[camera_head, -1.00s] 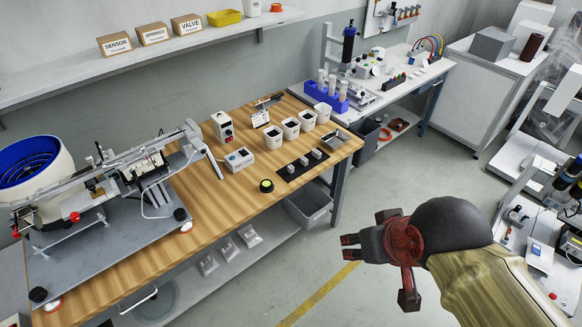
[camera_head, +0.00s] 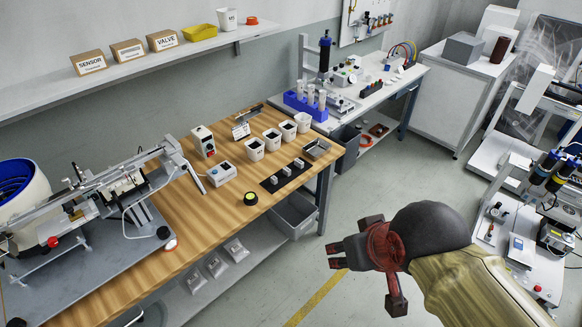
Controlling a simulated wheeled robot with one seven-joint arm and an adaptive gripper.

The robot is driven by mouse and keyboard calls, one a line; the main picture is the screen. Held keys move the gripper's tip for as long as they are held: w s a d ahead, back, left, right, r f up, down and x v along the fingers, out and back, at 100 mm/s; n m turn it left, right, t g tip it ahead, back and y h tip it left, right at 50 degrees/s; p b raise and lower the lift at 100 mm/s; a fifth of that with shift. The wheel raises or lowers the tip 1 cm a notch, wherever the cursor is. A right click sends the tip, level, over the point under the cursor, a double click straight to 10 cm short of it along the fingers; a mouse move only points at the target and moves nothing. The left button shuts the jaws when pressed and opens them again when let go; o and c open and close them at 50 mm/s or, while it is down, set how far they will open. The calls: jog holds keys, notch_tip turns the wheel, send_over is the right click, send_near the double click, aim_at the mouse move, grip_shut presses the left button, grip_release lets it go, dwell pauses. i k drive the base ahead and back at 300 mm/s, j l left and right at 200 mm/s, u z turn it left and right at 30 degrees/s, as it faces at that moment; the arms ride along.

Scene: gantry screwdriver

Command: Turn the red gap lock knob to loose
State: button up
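A red knob (camera_head: 53,242) shows on the feeder machine (camera_head: 100,222) at the left end of the wooden bench. It is small here, and any loose or tight marking cannot be read. I cannot tell for certain which is the gap lock knob. My gripper (camera_head: 337,256) hangs over the floor to the right of the bench, far from the machine. Its two dark fingertips point left with a gap between them and nothing in it.
A second bench (camera_head: 350,110) stands behind, equipment at right. The floor (camera_head: 365,195) between is clear.

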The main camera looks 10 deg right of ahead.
aim_at(53, 242)
jog(key=u, duration=1.65)
